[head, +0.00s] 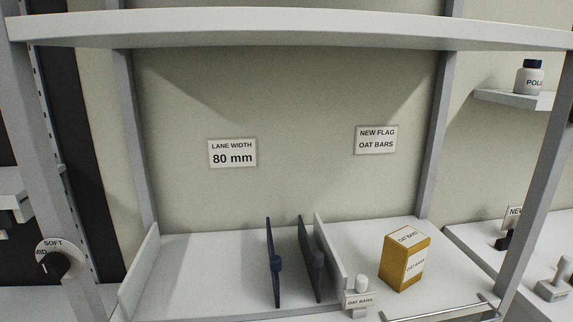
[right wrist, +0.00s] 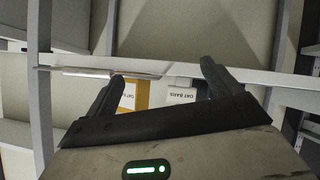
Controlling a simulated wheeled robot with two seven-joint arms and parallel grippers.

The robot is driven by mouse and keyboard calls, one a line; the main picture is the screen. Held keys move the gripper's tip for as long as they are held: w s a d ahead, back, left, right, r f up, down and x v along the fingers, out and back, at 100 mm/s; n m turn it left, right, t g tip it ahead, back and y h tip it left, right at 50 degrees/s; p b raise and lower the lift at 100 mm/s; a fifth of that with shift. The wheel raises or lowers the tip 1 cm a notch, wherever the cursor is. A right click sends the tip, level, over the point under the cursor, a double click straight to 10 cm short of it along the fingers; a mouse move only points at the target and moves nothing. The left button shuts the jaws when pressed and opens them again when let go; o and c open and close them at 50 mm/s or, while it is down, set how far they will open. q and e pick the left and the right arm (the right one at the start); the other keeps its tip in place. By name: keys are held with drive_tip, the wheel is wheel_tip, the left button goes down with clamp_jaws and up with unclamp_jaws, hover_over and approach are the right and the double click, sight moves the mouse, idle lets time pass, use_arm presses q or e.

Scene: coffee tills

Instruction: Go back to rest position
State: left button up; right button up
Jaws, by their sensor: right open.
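My right gripper (right wrist: 162,88) shows in the right wrist view, with its two dark fingers spread apart and nothing between them. Beyond the fingers in that view are a yellow oat bars box (right wrist: 135,95) and a white oat bars label (right wrist: 181,96). Neither gripper shows in the head view. There, the yellow oat bars box (head: 404,258) stands upright on the white shelf (head: 205,262), right of a white divider and a small oat bars flag (head: 359,299). My left gripper is in neither view.
Two dark blue dividers (head: 273,264) (head: 312,260) stand on the shelf. An upper shelf board (head: 290,28) and grey posts (head: 436,130) frame the space. A metal rail (head: 440,312) runs along the front right. The shelf's left part is clear.

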drive_tip(key=s+d+f+m+g, duration=0.1)
drive_tip(key=s+f+g, duration=0.35)
drive_tip(key=s, duration=0.35)
drive_tip(key=s+d+f+m+g, duration=0.1)
drive_tip(key=s+f+g, duration=0.35)
drive_tip(key=s, duration=0.45)
drive_tip(key=w+a+f+t+y, duration=0.2)
drive_tip(key=w+a+f+t, duration=0.3)
drive_tip(key=w+f+t, duration=0.2)
drive_tip(key=shift+a+f+n+y, duration=0.3)
drive_tip(key=shift+f+n+y, duration=0.1)
drive_tip(key=shift+f, duration=0.3)
